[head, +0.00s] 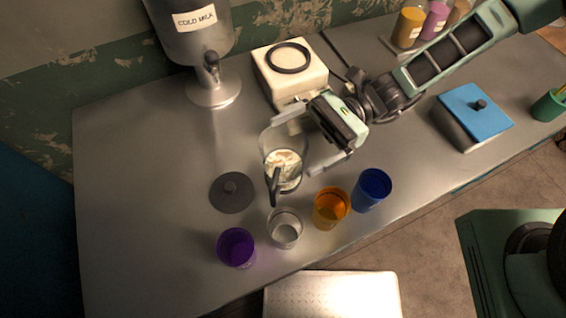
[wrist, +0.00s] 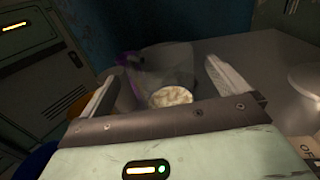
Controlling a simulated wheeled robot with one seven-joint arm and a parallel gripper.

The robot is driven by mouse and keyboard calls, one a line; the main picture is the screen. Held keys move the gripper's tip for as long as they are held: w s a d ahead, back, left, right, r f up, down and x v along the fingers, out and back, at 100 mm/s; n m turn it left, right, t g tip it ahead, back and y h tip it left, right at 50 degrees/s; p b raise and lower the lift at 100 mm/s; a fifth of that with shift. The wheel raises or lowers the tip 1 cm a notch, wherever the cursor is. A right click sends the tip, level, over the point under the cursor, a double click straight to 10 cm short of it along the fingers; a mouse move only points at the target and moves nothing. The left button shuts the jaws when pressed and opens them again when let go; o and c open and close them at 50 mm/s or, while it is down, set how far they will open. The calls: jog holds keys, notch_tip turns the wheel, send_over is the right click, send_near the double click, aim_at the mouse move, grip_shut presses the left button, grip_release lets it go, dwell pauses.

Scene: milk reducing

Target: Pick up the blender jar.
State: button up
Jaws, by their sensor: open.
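The blender jar (head: 283,166) is a clear vessel with pale, creamy contents and a dark handle at its front. It stands on the metal counter. My gripper (head: 312,145) is open, above and just right of the jar, with its fingers towards it. In the wrist view the jar (wrist: 172,80) appears between the two fingers of my gripper (wrist: 158,82), beyond the palm. Its lower part is hidden by the gripper body. I see no clear contact between fingers and jar.
A grey lid (head: 231,192) lies left of the jar. Purple (head: 237,248), clear (head: 285,229), orange (head: 331,207) and blue (head: 371,189) cups stand in front. Behind are the white blender base (head: 289,72) and a metal milk dispenser (head: 197,35). The counter's left side is clear.

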aim_at(281, 173)
jog(key=p+x, duration=0.1)
jog(key=x, duration=0.3)
jog(key=shift+a+r, duration=0.1)
jog(key=c, duration=1.6)
jog(key=shift+r, duration=0.1)
